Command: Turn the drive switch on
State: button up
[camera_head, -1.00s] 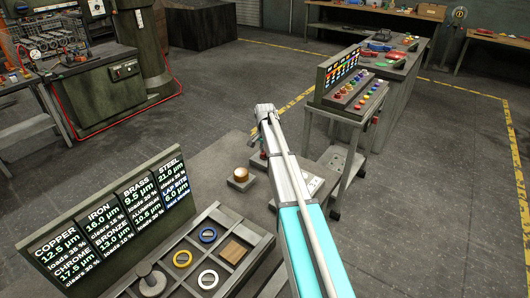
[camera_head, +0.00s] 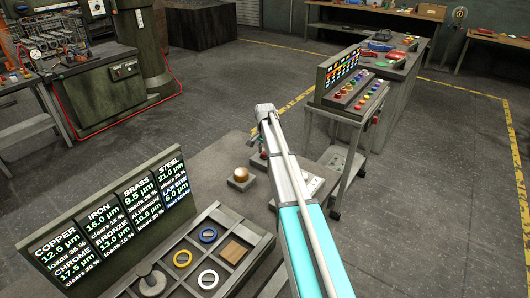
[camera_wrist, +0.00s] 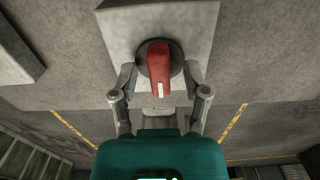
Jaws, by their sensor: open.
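The drive switch (camera_wrist: 158,62) shows in the wrist view as a red handle with a white mark on a round dark base. The base sits on a pale grey plate (camera_wrist: 196,18). The handle lies nearly in line with my gripper, its white-marked end nearest me. My gripper (camera_wrist: 160,78) is open, with one finger on each side of the switch; I cannot tell whether either touches it. In the head view my arm hides most of the switch, and only a small red bit (camera_head: 264,155) shows beside it.
A dark board with lit metal names and figures (camera_head: 110,215) stands at the front left, behind a compartment tray (camera_head: 240,270) holding rings. A small block with a round brown top (camera_head: 241,176) stands left of my arm. A cart with coloured knobs (camera_head: 350,100) stands to the right.

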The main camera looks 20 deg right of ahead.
jog(key=shift+n, duration=0.4)
jog(key=n, duration=0.3)
jog(key=shift+n, duration=0.3)
jog(key=n, duration=0.8)
jog(key=shift+n, duration=0.4)
jog(key=n, duration=0.4)
jog(key=shift+n, duration=0.3)
jog(key=shift+r, duration=0.2)
notch_tip(320, 180, up, 14)
jog(key=f+p, duration=0.1)
jog(key=p, duration=1.3)
jog(key=s+a+r+m, duration=0.1)
jog(key=s+a, duration=0.3)
jog(key=s, duration=0.4)
jog(key=s+a+r+m+p, duration=0.1)
jog(key=s+a+m, duration=0.1)
jog(key=s+a, duration=0.3)
jog(key=s+a+r+m+p, duration=0.1)
jog(key=s+a, duration=0.4)
jog(key=s, duration=0.6)
jog(key=shift+a+m, duration=0.25)
jog(key=shift+m, duration=0.15)
jog(key=shift+w, duration=0.1)
